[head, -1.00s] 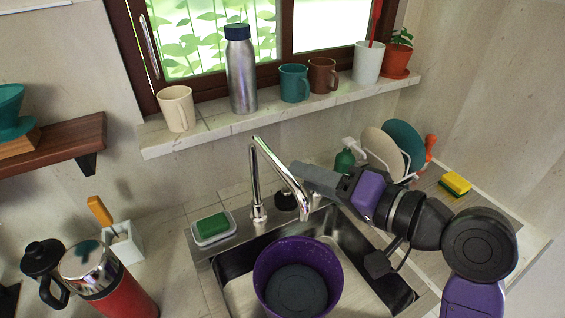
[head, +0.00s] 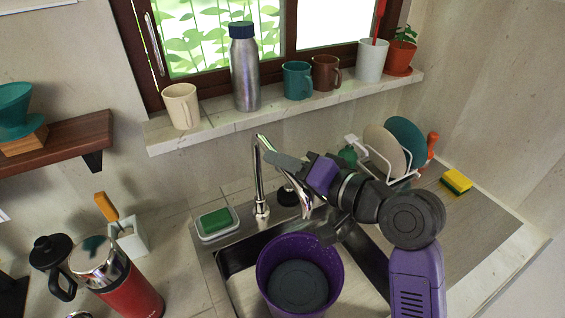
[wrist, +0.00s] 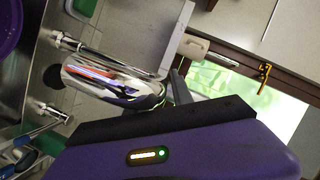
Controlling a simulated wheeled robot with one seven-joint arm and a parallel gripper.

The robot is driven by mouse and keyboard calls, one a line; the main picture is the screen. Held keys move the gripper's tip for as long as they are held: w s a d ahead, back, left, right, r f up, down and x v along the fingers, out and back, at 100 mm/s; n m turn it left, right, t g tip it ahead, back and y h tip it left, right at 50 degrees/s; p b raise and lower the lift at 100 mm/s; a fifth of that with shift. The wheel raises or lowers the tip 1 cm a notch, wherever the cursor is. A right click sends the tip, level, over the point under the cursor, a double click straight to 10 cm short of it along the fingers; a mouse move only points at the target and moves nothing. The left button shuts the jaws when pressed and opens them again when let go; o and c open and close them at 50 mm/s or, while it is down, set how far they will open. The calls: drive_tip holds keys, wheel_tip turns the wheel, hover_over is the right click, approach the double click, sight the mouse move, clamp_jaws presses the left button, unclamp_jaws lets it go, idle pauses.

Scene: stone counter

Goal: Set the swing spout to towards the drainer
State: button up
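The chrome swing spout (head: 260,182) rises behind the sink, bends at its top, and slopes down to the right over the sink's back edge. Its sloping part runs past my gripper (head: 283,163), which partly hides it. In the wrist view the spout (wrist: 110,85) is a large shiny tube close to my fingertip. My gripper shows as one narrow grey block with no visible gap, and holds nothing. Whether it touches the spout I cannot tell. The drainer, a white rack (head: 410,174) with plates, stands right of the sink on the grey drainboard (head: 470,215).
A purple pot (head: 262,268) stands in the sink. A green sponge in a dish (head: 217,224) lies left of the spout. The sill (head: 215,127) above holds mugs, a bottle and pots. A yellow sponge (head: 457,181) lies on the drainboard. A red flask (head: 135,290) stands at left.

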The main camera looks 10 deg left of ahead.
clamp_jaws()
drive_tip(key=shift+f, duration=0.1)
idle(1.1)
